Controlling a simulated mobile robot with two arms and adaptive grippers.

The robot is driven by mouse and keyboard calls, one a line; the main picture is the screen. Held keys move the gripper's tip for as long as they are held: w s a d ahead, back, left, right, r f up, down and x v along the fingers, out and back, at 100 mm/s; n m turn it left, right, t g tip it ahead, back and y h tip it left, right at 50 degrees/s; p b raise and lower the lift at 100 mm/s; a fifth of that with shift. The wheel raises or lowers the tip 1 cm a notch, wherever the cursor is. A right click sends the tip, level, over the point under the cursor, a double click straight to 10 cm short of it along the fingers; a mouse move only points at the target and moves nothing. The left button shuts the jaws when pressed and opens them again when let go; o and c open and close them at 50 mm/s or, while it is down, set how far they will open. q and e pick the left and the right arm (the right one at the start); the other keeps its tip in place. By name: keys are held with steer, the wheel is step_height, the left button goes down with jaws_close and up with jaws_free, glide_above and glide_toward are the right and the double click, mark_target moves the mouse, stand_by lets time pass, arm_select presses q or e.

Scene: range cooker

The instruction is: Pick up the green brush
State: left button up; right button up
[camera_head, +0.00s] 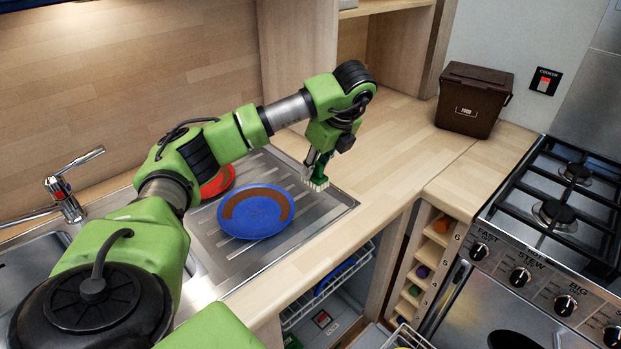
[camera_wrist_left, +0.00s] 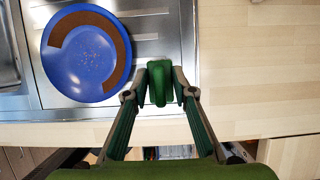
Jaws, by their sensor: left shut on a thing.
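The green brush (camera_head: 317,181) has pale bristles at its lower end and hangs bristles down over the right part of the steel draining board (camera_head: 334,212). My left gripper (camera_head: 318,160) is shut on the brush from above. In the left wrist view the brush's green body (camera_wrist_left: 160,82) sits between the two fingertips of the left gripper (camera_wrist_left: 160,95). I cannot tell whether the bristles touch the board. My right gripper is not in view.
A blue plate (camera_head: 256,212) with a brown band lies on the draining board, left of the brush. A red dish (camera_head: 217,183) is behind it, partly hidden by my arm. The tap (camera_head: 64,196) is at left. The brown food bin (camera_head: 474,100) and cooker (camera_head: 560,215) are at right.

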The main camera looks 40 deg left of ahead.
mark_target(318, 164)
arm_select(q)
steer(key=v, duration=0.1)
steer(key=p+v, duration=0.1)
steer(key=v, duration=0.2)
steer(key=shift+s+d+r, duration=0.15)
steer(key=shift+s+d, duration=0.2)
steer(key=shift+d, duration=0.1)
steer(key=s+d+r+p, duration=0.1)
steer(key=s+d+r, duration=0.2)
steer(key=d, duration=0.5)
steer(key=shift+d, duration=0.25)
steer(key=shift+o, duration=0.6)
steer(key=shift+s+r, duration=0.1)
steer(key=shift+r, duration=0.05)
